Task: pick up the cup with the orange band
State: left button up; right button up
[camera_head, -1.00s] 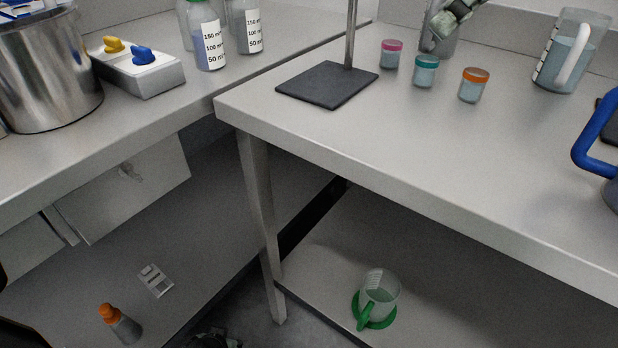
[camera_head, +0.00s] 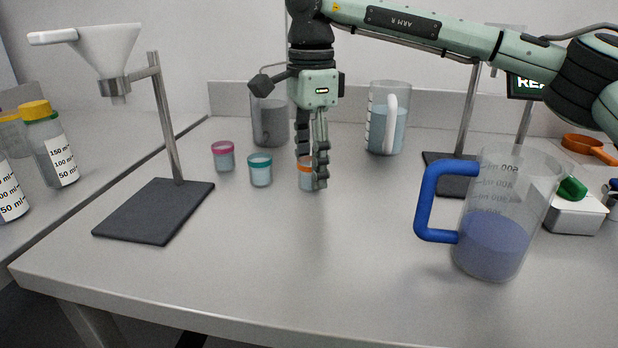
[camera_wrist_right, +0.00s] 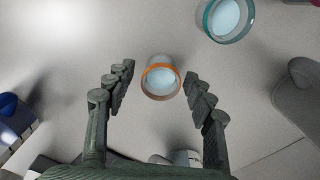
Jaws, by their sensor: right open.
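The cup with the orange band (camera_head: 305,178) stands upright on the bench, partly hidden behind my right gripper in the head view. My right gripper (camera_head: 319,178) points down at it and is open. In the right wrist view the cup's orange rim (camera_wrist_right: 161,82) lies between the two spread fingers of the gripper (camera_wrist_right: 160,92), with a gap on each side. The teal-banded cup (camera_head: 260,170) stands just left of it, and the pink-banded cup (camera_head: 223,156) stands farther left. My left gripper is not in view.
A jug with a blue handle (camera_head: 492,235) stands at the front right. A white-handled jug (camera_head: 385,125) and a grey beaker (camera_head: 269,122) stand behind the cups. A funnel stand's dark base (camera_head: 155,212) is at the left. The bench's front middle is clear.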

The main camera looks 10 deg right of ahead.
aim_at(306, 187)
jog(key=shift+a+f, duration=0.1)
jog(key=shift+f, duration=0.5)
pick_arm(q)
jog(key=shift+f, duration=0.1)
pick_arm(e)
jog(key=c, duration=1.2)
jog(key=shift+r, duration=0.15)
